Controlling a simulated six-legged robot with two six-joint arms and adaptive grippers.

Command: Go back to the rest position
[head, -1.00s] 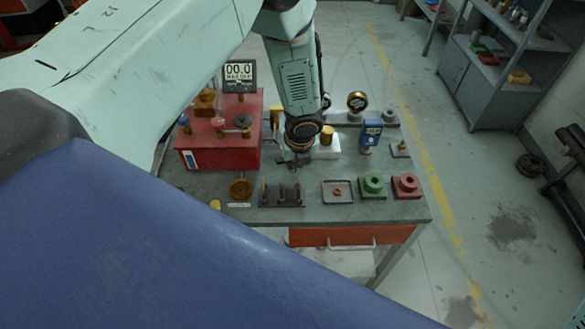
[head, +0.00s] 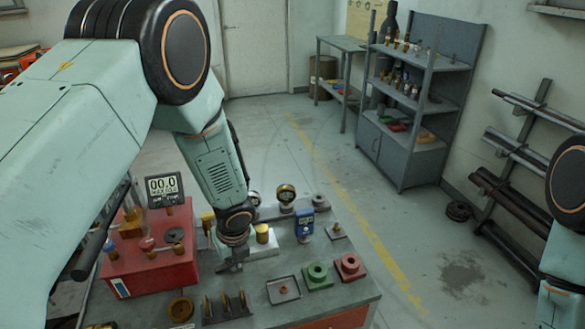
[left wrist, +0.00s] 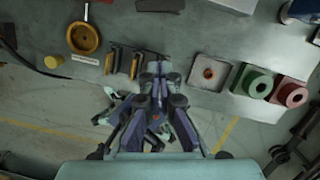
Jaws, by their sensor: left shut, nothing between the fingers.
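My left gripper (head: 232,264) hangs at the end of my left arm over the workbench, near the rack of upright pieces and the square grey tray. Its fingers are small and partly blended with the bench in the head view. In the left wrist view my left gripper (left wrist: 155,70) is shut and empty, by the bench's front edge between the rack (left wrist: 122,62) and the tray (left wrist: 209,74). Part of my right arm shows at the right edge of the head view, but its gripper is out of view.
The workbench (head: 345,292) carries a red box (head: 150,268) with a display, a brass handwheel (head: 181,309), a green block (head: 318,276), a red block (head: 350,267) and a blue meter (head: 305,226). A grey shelf unit (head: 415,150) and bar rack stand right.

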